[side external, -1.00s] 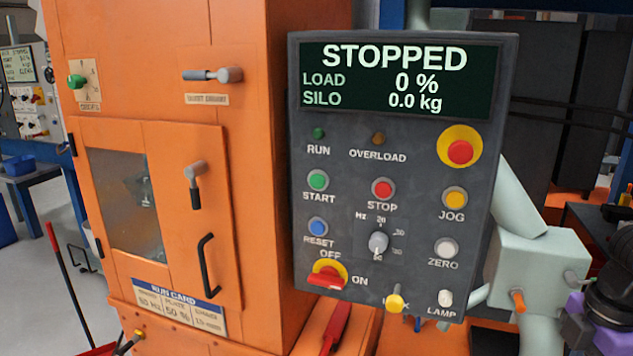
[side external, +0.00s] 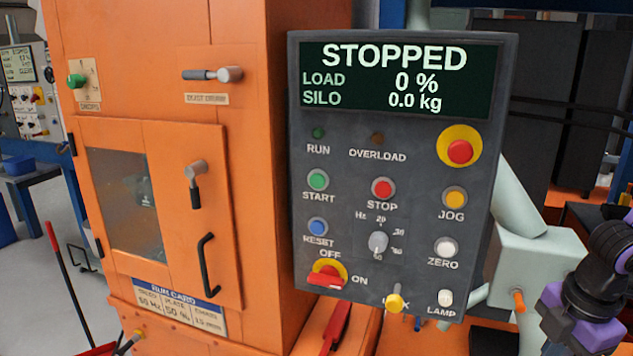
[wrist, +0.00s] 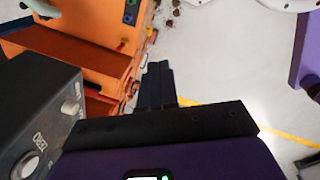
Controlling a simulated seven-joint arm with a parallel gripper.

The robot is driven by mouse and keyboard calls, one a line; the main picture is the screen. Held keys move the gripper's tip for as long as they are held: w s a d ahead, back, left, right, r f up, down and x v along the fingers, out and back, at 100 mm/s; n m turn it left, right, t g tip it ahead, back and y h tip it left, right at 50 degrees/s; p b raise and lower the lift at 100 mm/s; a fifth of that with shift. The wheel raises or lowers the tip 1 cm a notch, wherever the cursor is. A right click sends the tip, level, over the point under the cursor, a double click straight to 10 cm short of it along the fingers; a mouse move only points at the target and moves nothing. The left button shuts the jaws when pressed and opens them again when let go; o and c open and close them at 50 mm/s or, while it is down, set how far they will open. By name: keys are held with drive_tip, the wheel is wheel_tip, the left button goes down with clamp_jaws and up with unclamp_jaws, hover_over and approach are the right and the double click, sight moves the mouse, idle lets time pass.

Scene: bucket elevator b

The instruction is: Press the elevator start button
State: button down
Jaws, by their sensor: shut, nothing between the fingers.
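The green START button (side external: 317,180) sits on the left of the dark control panel (side external: 405,140), below the small green RUN light (side external: 319,133). The panel display (side external: 396,82) reads STOPPED, load 0 %, silo 0.0 kg. In the wrist view, the panel's edge (wrist: 45,85) shows at the left with a ZERO button (wrist: 25,165) and another pale button (wrist: 70,106); the START button is out of that view. My gripper (wrist: 158,75) is shut and empty, pointing past the panel over the floor. In the side view, my purple arm is at the lower right, apart from the panel.
The red STOP button (side external: 383,188), blue RESET button (side external: 318,226) and JOG button (side external: 454,198) are near START. A red emergency button (side external: 460,151) is at the upper right. The red OFF/ON switch (side external: 327,276) is below. An orange cabinet (side external: 165,60) stands left of the panel.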

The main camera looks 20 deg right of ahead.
drive_tip(key=w+a+r+n+t+h, duration=0.25)
drive_tip(key=w+a+n+t, duration=0.2)
drive_tip(key=w+n, duration=0.6)
drive_tip(key=n+t, duration=0.8)
drive_tip(key=n, duration=0.5)
approach(315, 188)
drive_tip(key=s+d+f, duration=0.2)
drive_tip(key=s+f, duration=0.1)
drive_tip(key=f, duration=0.4)
drive_tip(key=w+a+r+n+t+y, duration=0.2)
drive_tip(key=a+r+n+t+y, duration=0.1)
drive_tip(key=a+r+n, duration=0.2)
drive_tip(key=a+n, duration=0.2)
drive_tip(key=a, duration=0.1)
drive_tip(key=shift+a, duration=0.3)
drive_tip(key=shift+r+n+t, duration=0.1)
drive_tip(key=shift+n+t, duration=0.15)
drive_tip(key=shift+w+d, duration=3.05)
drive_tip(key=shift+d, duration=0.1)
drive_tip(key=shift+w+d, duration=0.3)
